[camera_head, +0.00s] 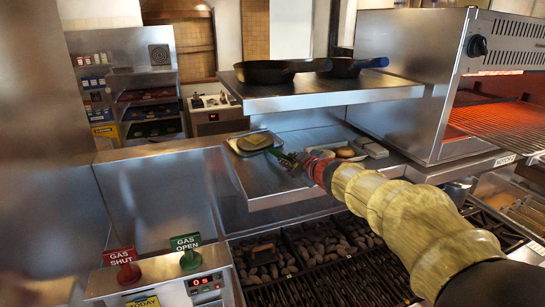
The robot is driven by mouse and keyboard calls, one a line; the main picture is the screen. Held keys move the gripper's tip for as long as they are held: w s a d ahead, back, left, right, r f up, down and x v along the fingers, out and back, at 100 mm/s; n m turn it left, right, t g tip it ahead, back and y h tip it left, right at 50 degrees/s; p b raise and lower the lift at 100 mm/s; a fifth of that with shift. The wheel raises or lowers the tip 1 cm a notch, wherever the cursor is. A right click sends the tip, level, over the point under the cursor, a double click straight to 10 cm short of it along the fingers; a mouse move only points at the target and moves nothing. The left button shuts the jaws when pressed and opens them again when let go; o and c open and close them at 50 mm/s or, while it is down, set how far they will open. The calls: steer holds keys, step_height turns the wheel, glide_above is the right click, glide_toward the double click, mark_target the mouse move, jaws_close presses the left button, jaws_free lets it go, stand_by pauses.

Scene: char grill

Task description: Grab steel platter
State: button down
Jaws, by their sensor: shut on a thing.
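The steel platter (235,148) is a small, shallow metal dish on the left part of the steel shelf, with a flat greenish-yellow item (255,141) on it. My arm, in a yellowish sleeve, reaches in from the lower right. My gripper (279,154) has green fingers and is at the right rim of the platter, shut on it. The fingertips are small in view, so the exact grip on the rim is hard to see. The platter looks level and close to the shelf; I cannot tell whether it touches it.
Buns (345,152) and a pale block (376,150) lie on the shelf right of my gripper. An upper shelf (330,95) with dark pans (265,71) overhangs the back. A glowing broiler (420,80) stands right. Charcoal grill trays (320,240) lie below.

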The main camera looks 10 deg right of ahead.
steer(key=shift+a, duration=0.15)
steer(key=shift+r, duration=0.35)
step_height(320, 180, up, 3)
steer(key=shift+f+p, duration=0.1)
steer(key=shift+p, duration=0.95)
steer(key=s+d+r+p, duration=0.1)
steer(key=s+r+p, duration=0.1)
steer(key=s+r, duration=0.2)
steer(key=s+d+r+p, duration=0.1)
steer(key=s+r+p, duration=0.2)
steer(key=s, duration=0.6)
steer(key=shift+s+d+r, duration=0.2)
steer(key=shift+s+r, duration=0.15)
steer(key=shift+r, duration=0.7)
steer(key=c, duration=0.5)
jaws_free()
